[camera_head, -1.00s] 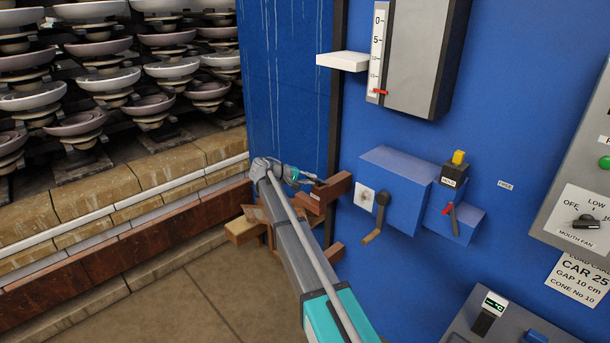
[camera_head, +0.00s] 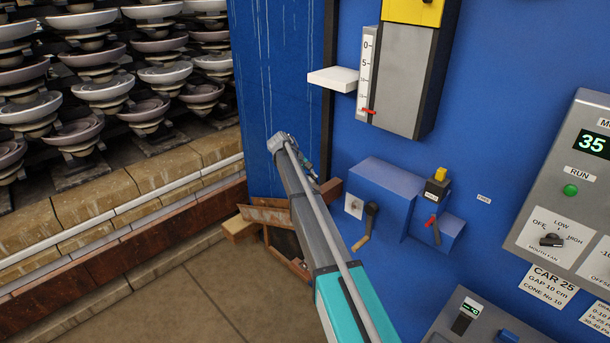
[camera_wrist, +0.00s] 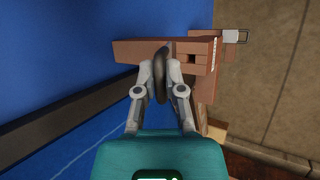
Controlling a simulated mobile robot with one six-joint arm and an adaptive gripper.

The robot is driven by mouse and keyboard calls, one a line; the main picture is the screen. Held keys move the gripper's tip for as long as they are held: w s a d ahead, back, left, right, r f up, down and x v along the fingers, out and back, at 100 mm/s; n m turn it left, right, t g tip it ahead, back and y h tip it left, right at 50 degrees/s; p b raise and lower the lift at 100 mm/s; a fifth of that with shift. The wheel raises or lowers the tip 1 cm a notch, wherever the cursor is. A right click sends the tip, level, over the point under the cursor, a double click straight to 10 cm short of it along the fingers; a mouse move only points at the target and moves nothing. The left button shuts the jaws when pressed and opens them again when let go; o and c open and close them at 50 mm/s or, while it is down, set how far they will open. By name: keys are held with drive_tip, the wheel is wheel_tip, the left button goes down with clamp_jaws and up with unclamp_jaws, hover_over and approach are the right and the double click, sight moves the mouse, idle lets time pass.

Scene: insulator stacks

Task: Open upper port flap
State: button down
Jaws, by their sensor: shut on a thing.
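My gripper (camera_wrist: 160,72) is shut on a dark ring-shaped handle (camera_wrist: 162,58) in the wrist view. The ring stands in front of a long reddish-brown block (camera_wrist: 135,50). In the head view my gripper (camera_head: 309,168) is small and partly hidden by my forearm, beside a brown block (camera_head: 330,189) on the blue wall. Below, a brown frame (camera_head: 268,217) surrounds a dark opening (camera_head: 284,240). I cannot tell which brown piece is the upper flap.
A blue box with a crank (camera_head: 366,226) and a red lever (camera_head: 432,221) projects right of my arm. A white shelf (camera_head: 332,79) and grey gauge box (camera_head: 400,75) are above. The floor (camera_head: 190,290) is clear.

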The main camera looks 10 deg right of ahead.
sight(317, 188)
drive_tip(key=shift+w+d+r, duration=0.2)
drive_tip(key=shift+d+r, duration=0.05)
drive_tip(key=shift+d, duration=0.25)
drive_tip(key=shift+w+d, duration=0.6)
drive_tip(key=shift+d, duration=0.25)
drive_tip(key=shift+w+d+f, duration=0.15)
drive_tip(key=shift+w+d, duration=0.3)
drive_tip(key=shift+d, duration=0.25)
drive_tip(key=shift+w+d+f, duration=0.1)
drive_tip(key=shift+w+d, duration=0.35)
drive_tip(key=shift+d, duration=0.2)
drive_tip(key=c, duration=0.7)
unclamp_jaws()
drive_tip(key=shift+r, duration=0.15)
